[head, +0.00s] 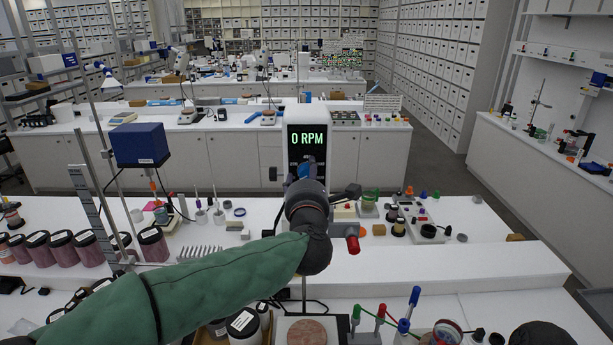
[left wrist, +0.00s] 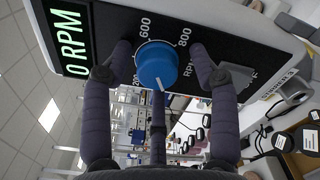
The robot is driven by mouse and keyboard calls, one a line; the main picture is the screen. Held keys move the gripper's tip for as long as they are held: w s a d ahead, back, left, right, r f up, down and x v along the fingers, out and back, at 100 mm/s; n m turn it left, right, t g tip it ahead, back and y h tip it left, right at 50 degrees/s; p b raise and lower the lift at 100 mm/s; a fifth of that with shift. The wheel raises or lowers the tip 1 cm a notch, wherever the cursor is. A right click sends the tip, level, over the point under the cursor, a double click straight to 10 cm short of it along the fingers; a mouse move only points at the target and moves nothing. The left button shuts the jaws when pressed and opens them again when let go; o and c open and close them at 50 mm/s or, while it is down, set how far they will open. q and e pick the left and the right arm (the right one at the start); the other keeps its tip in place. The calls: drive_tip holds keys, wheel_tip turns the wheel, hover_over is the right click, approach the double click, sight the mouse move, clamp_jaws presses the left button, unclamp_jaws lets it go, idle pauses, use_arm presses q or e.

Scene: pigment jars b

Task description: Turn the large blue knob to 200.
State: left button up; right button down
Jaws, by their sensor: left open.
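The large blue knob (left wrist: 157,65) sits on the dark front panel of a white device. Its white pointer line points toward the bottom of the left wrist picture, and the scale around it shows 200, 600 and 800. The display (head: 307,138) reads 0 RPM; it also shows in the left wrist view (left wrist: 68,38). My left gripper (left wrist: 162,68) is open, with dark fingers on both sides of the knob and another finger below it. I cannot tell whether they touch it. In the head view, my left gripper (head: 305,183) and forearm hide most of the knob.
Jars with pink contents (head: 62,248) line the bench at left. A blue box on a stand (head: 139,144) stands left of the device. Small bottles and a red-ended part (head: 352,244) are to the right. Tubes in a rack (head: 382,314) stand in front.

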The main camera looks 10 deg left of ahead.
use_arm(q)
drive_tip(key=shift+s, duration=0.1)
drive_tip(key=c, duration=1.1)
drive_tip(key=shift+c, duration=0.2)
drive_tip(key=shift+m, duration=0.3)
